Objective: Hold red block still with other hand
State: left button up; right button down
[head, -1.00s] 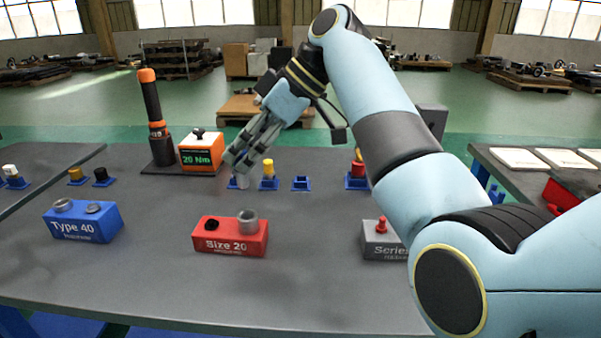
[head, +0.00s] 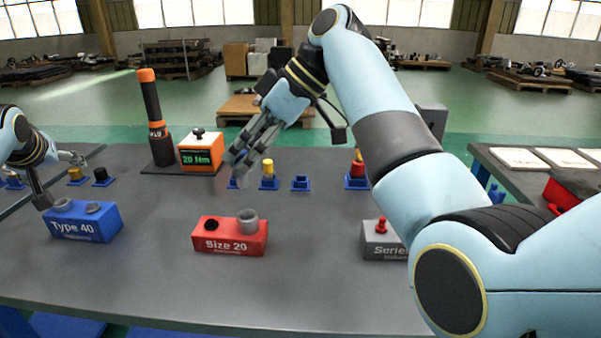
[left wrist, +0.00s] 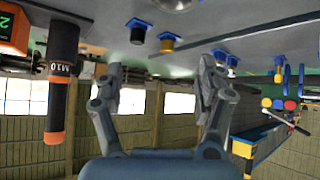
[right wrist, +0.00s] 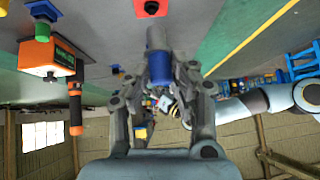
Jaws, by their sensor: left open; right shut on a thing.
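The red block (head: 230,238), marked "Size 20", rests on the grey table in the middle of the head view. It has a dark hole at its left and a grey ring at its right. My left gripper (head: 60,180) is open and empty over the blue block, well left of the red block. Its two fingers stand apart in the left wrist view (left wrist: 162,68). My right gripper (head: 240,160) is behind the red block. In the right wrist view my right gripper (right wrist: 158,85) is shut on a grey and blue cylinder (right wrist: 156,38).
The blue "Type 40" block (head: 83,226) stands at left, close to my left gripper. A grey block (head: 382,247) with a red knob stands at right. An orange display box (head: 200,155) and a black and orange tool (head: 153,110) stand behind. The front of the table is clear.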

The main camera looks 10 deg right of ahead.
pick_arm(q)
jog(key=d+n+g+h, duration=0.1)
jog(key=d+n+h, duration=0.1)
jog(key=d, duration=0.4)
jog(key=n+g+h, duration=0.4)
jog(key=n+g, duration=0.4)
jog(key=g, duration=0.2)
send_near(201, 225)
notch_tip(201, 225, down, 2)
jog(key=x, duration=0.8)
jog(key=shift+s+d+f, duration=0.15)
jog(key=shift+d+f, duration=0.1)
jog(key=shift+d, duration=0.2)
jog(key=c, duration=1.2)
jog(key=shift+c, duration=0.2)
